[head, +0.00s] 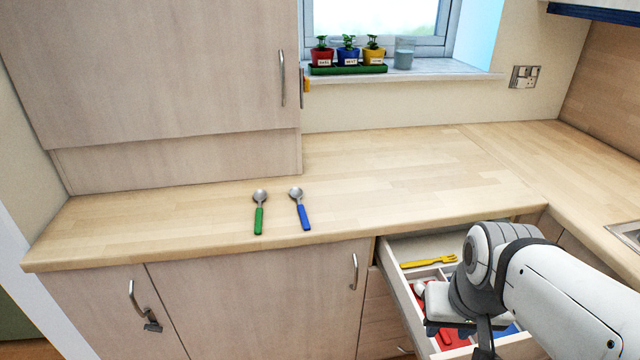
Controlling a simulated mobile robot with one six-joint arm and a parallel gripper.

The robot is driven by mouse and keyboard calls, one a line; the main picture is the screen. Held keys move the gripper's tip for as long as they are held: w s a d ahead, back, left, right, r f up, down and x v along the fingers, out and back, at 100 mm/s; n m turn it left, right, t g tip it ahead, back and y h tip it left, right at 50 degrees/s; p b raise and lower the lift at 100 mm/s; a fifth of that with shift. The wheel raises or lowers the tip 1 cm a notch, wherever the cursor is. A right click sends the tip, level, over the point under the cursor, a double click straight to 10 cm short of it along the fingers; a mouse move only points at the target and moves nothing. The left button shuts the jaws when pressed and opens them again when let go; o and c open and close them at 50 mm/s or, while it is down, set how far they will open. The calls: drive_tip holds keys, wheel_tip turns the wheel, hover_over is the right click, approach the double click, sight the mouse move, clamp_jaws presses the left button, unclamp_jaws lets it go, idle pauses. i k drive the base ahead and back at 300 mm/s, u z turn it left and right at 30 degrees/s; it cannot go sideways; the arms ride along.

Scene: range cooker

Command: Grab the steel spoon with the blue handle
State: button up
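The steel spoon with the blue handle (303,215) lies on the wooden counter (400,195), left of the open drawer. Its bowl points to the back and its handle to the front edge. A similar spoon with a green handle (259,219) lies just left of it, apart from it. My gripper (462,328) is low over the open drawer, to the right of and well away from both spoons. My arm hides part of it, and I cannot make out whether its fingers are open or shut.
The open drawer (396,290) holds a yellow fork (430,261) and red and blue items, partly hidden by my arm. A tall cabinet (150,75) stands behind the spoons. Potted plants (347,52) and a glass (404,53) stand on the windowsill. The counter's middle is clear.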

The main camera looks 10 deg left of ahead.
sight(297, 193)
drive_tip(key=k, duration=1.1)
drive_tip(key=u, duration=0.4)
drive_tip(key=i, duration=1.2)
drive_tip(key=u, duration=0.3)
drive_tip(key=i, duration=0.9)
drive_tip(key=z, duration=0.1)
